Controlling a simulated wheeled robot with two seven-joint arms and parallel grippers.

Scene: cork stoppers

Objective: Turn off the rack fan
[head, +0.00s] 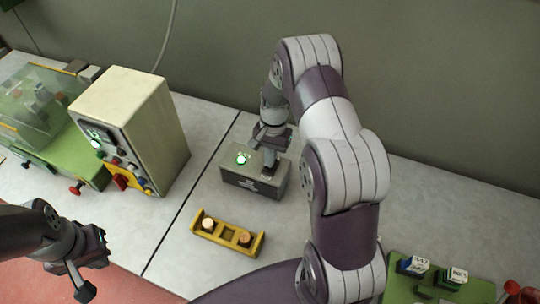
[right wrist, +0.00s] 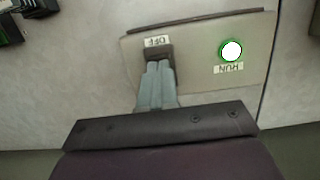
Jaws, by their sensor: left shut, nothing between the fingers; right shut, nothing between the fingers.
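The grey control box (head: 254,184) stands on the bench in the middle of the head view. Its top carries a lit white-green lamp (head: 242,158), labelled RUN in the right wrist view (right wrist: 231,50), and a dark control (right wrist: 155,50) beside an OFF label (right wrist: 157,41). My right gripper (head: 269,164) is shut and empty, pointing down over the box's right part. In the right wrist view its fingertips (right wrist: 157,66) overlap the dark control; whether they press it I cannot tell. My left gripper (head: 84,292) is shut and empty at the lower left, away from the box.
A cream instrument (head: 140,120) with knobs and a lit green indicator stands left of the box. A yellow holder (head: 226,233) with two corks lies in front of it. A green tray (head: 402,288) with small labelled blocks is at the lower right. A wall closes the back.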

